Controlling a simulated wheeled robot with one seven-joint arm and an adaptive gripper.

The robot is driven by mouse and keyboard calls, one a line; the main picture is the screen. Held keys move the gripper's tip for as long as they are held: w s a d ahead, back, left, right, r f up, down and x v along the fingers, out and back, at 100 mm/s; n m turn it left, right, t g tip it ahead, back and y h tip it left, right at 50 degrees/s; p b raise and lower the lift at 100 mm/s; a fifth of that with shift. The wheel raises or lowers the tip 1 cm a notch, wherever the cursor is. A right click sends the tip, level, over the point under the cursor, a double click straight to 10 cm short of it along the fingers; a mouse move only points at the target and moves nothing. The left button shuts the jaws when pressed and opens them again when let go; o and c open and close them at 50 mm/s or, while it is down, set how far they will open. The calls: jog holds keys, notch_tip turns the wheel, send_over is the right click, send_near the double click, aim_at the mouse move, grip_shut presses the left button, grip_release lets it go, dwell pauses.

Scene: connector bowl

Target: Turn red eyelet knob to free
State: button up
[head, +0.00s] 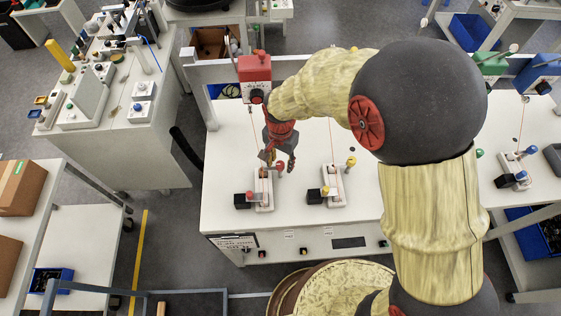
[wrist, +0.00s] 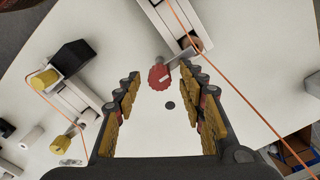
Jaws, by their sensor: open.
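The red eyelet knob (wrist: 159,77) is round with a notched rim and a pale mark on its face. It sits at the end of a grey stem on a white fixture (wrist: 176,24). In the head view the red knob (head: 280,166) shows beside the left white fixture (head: 264,196), close by my gripper (head: 279,163). In the wrist view my gripper (wrist: 161,75) is open, with its yellow-padded fingers spread to either side of the knob. The knob appears between the fingertips; I cannot tell whether it lies at their depth. No contact is visible.
A second fixture (head: 333,187) with a yellow knob (head: 351,161) stands to the right in the head view. A thin orange cord (wrist: 228,78) runs past the right finger in the wrist view. The white table (head: 230,150) is clear left of the fixtures.

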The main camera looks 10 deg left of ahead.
jog(key=shift+f, duration=0.1)
jog(key=shift+c, duration=1.2)
jog(key=c, duration=0.7)
grip_shut()
